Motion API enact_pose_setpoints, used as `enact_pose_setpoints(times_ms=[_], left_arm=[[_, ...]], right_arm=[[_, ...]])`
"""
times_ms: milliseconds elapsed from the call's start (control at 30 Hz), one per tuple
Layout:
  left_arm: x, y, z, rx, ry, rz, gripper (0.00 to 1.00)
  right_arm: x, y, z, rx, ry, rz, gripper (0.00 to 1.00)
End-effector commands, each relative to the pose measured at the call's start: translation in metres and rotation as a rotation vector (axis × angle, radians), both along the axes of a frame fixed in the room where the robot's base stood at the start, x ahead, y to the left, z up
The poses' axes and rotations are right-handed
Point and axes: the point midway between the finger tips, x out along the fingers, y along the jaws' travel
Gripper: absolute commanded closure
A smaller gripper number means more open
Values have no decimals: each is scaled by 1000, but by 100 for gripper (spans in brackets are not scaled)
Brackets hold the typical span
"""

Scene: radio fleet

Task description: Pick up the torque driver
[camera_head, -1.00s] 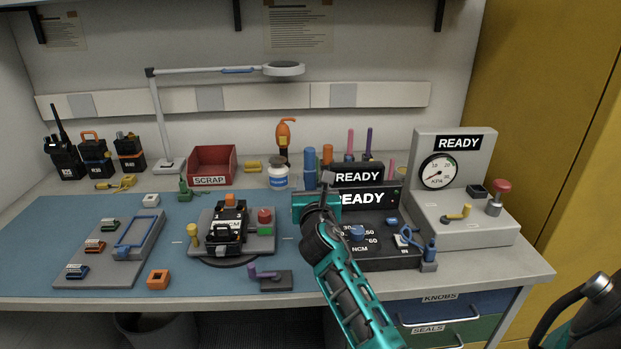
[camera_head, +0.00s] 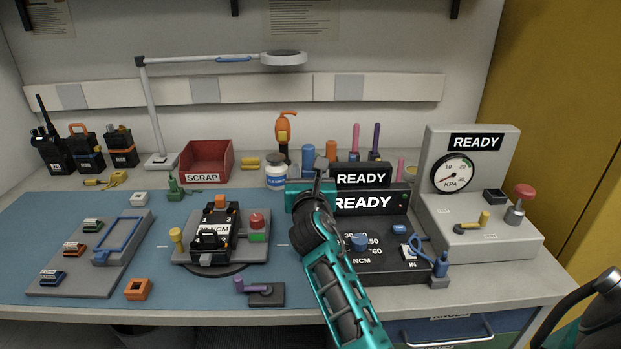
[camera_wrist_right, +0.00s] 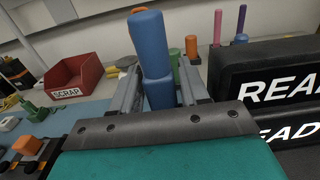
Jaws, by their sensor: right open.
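A thick blue upright handle (camera_head: 308,158), which may be the torque driver, stands at the back of the bench behind the READY unit. In the right wrist view the blue handle (camera_wrist_right: 150,45) rises between the two grey fingers of my right gripper (camera_wrist_right: 160,85). The fingers are open, one on each side of it; I cannot tell whether they touch it. In the head view my right gripper (camera_head: 318,178) is just in front of the handle, and its teal housing hides part of the READY unit.
The black READY unit (camera_head: 385,255) stands close to the right of my gripper. A white jar (camera_head: 276,177) and an orange-topped bottle (camera_head: 286,128) stand to the left, with a red scrap bin (camera_head: 207,158) beyond. An orange handle (camera_head: 331,150) is beside the blue one.

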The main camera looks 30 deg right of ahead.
Motion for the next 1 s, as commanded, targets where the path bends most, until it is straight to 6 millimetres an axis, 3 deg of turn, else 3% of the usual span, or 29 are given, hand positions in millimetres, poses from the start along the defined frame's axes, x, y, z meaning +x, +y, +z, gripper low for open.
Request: enact_pose_setpoints(times_ms=[267, 733, 1000], left_arm=[[1, -1, 2, -2, -4, 0, 66], [-1, 0, -2, 1, 6, -1, 66], [-1, 0, -3, 1, 7, -1, 66]], right_arm=[[0, 0, 0, 1, -1, 0, 55], [0, 0, 0, 1, 1, 0, 100], [0, 0, 1, -1, -1, 0, 100]])
